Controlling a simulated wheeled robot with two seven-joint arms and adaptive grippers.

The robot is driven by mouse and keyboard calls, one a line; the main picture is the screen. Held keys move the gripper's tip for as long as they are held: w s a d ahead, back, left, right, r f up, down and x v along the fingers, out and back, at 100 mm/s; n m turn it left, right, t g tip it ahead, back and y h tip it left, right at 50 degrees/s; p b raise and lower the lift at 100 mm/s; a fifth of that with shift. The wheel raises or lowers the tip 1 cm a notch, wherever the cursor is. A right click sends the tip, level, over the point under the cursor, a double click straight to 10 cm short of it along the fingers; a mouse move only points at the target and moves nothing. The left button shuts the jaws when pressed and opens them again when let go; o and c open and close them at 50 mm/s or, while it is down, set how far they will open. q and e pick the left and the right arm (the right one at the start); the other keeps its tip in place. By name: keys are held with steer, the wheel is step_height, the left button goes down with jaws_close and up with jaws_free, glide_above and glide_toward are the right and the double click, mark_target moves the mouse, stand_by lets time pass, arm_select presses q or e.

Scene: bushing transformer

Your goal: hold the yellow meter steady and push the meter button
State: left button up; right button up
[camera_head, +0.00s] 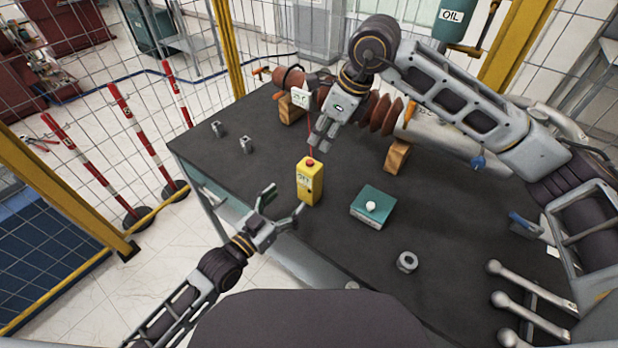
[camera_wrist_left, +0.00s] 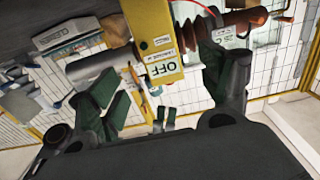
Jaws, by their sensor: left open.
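The yellow meter (camera_head: 306,188) stands upright near the table's front-left edge, with a red button (camera_head: 310,162) on top. My left gripper (camera_head: 287,198) is open and empty just in front of the meter, to its left. In the left wrist view the meter (camera_wrist_left: 152,35) with its OFF label is ahead, at the height of the spread fingers (camera_wrist_left: 165,92); no contact shows. My right gripper (camera_head: 322,133) points down above and behind the meter, apart from the button, its fingers appearing close together and empty.
A brown ribbed bushing (camera_head: 385,113) lies on wooden blocks (camera_head: 397,156) behind. A teal box with a white knob (camera_head: 372,207) stands right of the meter. A nut (camera_head: 407,262) and small metal parts (camera_head: 246,143) lie on the dark table (camera_head: 330,265). A red wire rises behind the meter.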

mark_target(304, 183)
arm_select(q)
steer(key=shift+x, duration=5.45)
steer(key=c, duration=1.3)
arm_select(e)
jaws_close()
steer(key=shift+f, duration=0.1)
